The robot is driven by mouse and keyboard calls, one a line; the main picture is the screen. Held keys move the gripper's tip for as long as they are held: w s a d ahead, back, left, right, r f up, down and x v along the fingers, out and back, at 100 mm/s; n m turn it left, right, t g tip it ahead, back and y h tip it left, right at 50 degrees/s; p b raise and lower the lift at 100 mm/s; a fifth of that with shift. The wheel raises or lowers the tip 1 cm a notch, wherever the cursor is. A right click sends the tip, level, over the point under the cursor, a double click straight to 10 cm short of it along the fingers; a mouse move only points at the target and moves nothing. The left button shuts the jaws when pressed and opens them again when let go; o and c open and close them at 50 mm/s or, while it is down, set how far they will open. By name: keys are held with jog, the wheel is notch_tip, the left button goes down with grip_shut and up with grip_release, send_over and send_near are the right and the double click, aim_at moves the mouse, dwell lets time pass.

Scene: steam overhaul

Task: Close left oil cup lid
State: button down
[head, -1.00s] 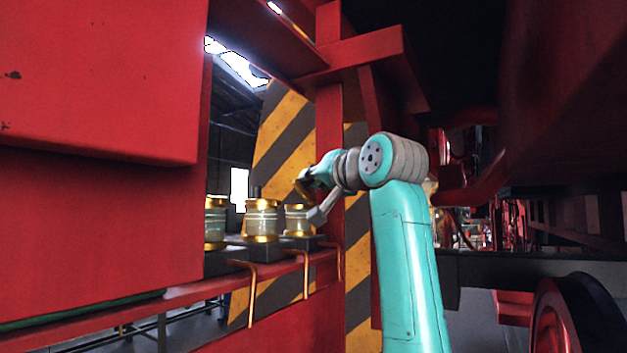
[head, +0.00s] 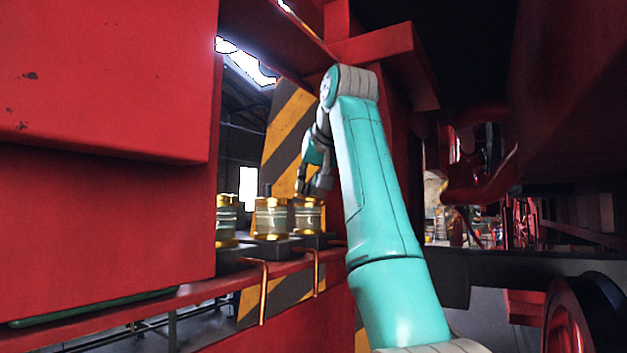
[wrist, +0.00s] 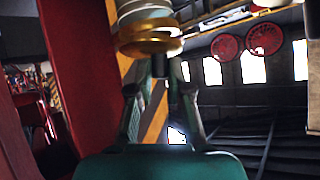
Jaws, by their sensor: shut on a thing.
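Three glass oil cups with brass rims stand in a row in the head view: one at picture left (head: 227,222), one in the middle (head: 271,219) and one at picture right (head: 308,216). My gripper (head: 314,188) is just above the picture-right cup. In the wrist view, a cup's brass rim and lid (wrist: 150,42) show beyond my gripper (wrist: 160,92). A dark piece stands between the fingertips, and my gripper is shut on what appears to be part of the lid. The lid looks about level; whether it is fully seated cannot be told.
A red panel (head: 105,90) fills the left side. Thin copper pipes (head: 265,290) bend down in front of the cups over a red ledge (head: 150,302). A striped yellow and black plate (head: 287,125) stands behind. A red beam (head: 385,45) is overhead.

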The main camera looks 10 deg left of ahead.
jog(key=shift+w+a+f+n+g+h, duration=0.15)
jog(key=shift+a+g+h, duration=0.1)
jog(key=shift+h, duration=0.2)
jog(key=shift+a+f+n+g+h, duration=0.15)
jog(key=shift+g+h, duration=0.1)
jog(key=shift+h, duration=0.2)
jog(key=shift+f, duration=0.1)
jog(key=c, duration=1.1)
grip_release()
jog(key=shift+a, duration=0.1)
jog(key=v, duration=1.2)
jog(key=shift+a, duration=0.15)
jog(key=shift+w, duration=0.1)
